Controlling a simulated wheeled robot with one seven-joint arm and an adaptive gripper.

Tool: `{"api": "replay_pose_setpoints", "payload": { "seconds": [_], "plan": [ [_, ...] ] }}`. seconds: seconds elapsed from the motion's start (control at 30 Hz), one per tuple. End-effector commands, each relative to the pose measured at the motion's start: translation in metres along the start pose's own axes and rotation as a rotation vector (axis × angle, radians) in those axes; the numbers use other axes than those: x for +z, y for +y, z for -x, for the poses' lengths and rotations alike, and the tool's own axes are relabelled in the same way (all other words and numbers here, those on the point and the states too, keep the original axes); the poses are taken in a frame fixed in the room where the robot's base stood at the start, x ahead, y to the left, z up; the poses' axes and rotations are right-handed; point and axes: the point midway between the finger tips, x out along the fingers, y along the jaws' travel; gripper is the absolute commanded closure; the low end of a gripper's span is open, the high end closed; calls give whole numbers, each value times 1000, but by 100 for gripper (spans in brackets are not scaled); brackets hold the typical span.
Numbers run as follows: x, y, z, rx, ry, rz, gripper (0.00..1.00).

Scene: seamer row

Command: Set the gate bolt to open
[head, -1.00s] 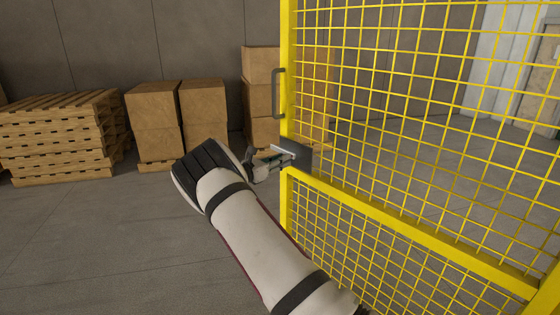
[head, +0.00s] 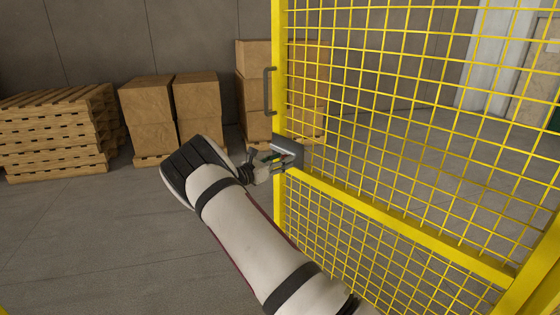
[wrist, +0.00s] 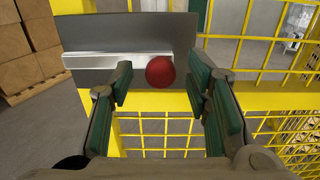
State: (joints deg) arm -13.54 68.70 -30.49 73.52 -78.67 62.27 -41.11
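The gate bolt sits on a grey plate (wrist: 100,42) on the yellow mesh gate; the plate (head: 291,150) also shows at the gate's left post in the head view. A silver bar (wrist: 100,61) runs across the plate, with a round red knob (wrist: 160,72) near its right end. My gripper (wrist: 158,76) is open, with green-padded fingers on either side of the knob. Gaps show between the knob and both fingers. In the head view my gripper (head: 268,161) is at the plate, and the knob cannot be made out there.
The yellow mesh gate (head: 390,218) fills the right side, with a grey pull handle (head: 267,92) on its post above the bolt. Stacked pallets (head: 55,135) and cardboard boxes (head: 147,102) stand along the back wall. The floor at left is clear.

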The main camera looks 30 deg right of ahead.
Motion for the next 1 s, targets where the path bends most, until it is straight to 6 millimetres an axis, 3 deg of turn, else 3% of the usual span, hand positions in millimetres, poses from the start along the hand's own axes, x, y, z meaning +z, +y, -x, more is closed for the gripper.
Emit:
{"api": "replay_pose_setpoints", "payload": {
  "seconds": [0.27,0.73,1.0],
  "plan": [
    [0,1,7,1,1,0,56],
    [0,1,94,3,1,1,56],
    [0,0,119,0,1,0,56]
  ]
}}
